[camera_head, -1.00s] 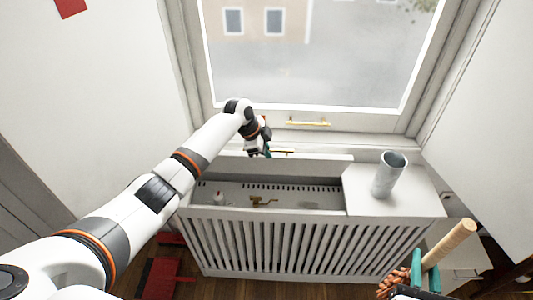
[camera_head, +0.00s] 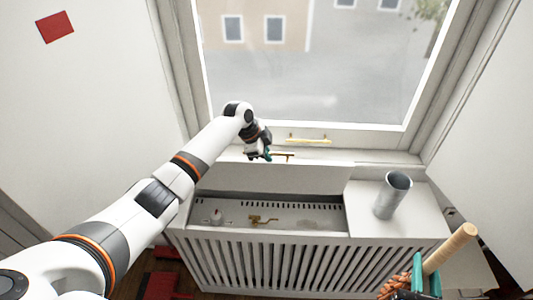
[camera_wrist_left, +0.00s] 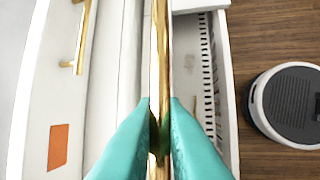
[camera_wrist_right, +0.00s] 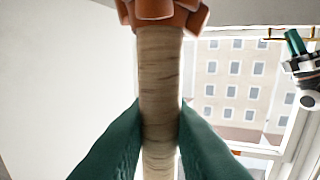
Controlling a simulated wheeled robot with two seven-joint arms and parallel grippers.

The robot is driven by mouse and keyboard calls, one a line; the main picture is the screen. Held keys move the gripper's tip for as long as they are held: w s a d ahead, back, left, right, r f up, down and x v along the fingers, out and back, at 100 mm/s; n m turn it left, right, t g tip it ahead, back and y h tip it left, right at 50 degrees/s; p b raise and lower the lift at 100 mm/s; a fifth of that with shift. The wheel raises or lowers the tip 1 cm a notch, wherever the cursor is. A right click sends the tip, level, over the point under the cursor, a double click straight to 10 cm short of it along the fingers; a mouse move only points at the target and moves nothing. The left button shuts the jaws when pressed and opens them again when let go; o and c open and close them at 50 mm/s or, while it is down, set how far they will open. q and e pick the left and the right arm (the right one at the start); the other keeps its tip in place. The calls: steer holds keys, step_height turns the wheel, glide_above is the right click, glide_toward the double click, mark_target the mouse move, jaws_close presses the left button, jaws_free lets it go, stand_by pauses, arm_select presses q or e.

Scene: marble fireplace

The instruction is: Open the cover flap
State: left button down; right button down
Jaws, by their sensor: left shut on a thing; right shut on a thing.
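The white cover flap (camera_head: 290,178) stands raised at the back of the radiator cover (camera_head: 398,228), below the window, with the compartment in front of it open. My left gripper (camera_head: 264,154) is at its top edge, shut on the flap's brass handle (camera_head: 284,156). In the left wrist view the teal fingers (camera_wrist_left: 160,110) pinch this long brass bar (camera_wrist_left: 162,40). My right gripper (camera_head: 424,284) is at the lower right, shut on a pale wooden handle (camera_head: 450,246). The right wrist view shows the same handle (camera_wrist_right: 158,70) between the fingers, with reddish-brown pieces at its end.
The open compartment (camera_head: 318,211) holds a small brass fitting (camera_head: 262,220) and a small pale object (camera_head: 216,216). A grey metal cylinder (camera_head: 393,194) stands on the fixed right part of the cover. A brass window handle (camera_head: 309,139) sits just above the flap. Walls flank both sides.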

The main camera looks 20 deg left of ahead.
arm_select(q)
steer(key=c, duration=1.5)
jaws_free()
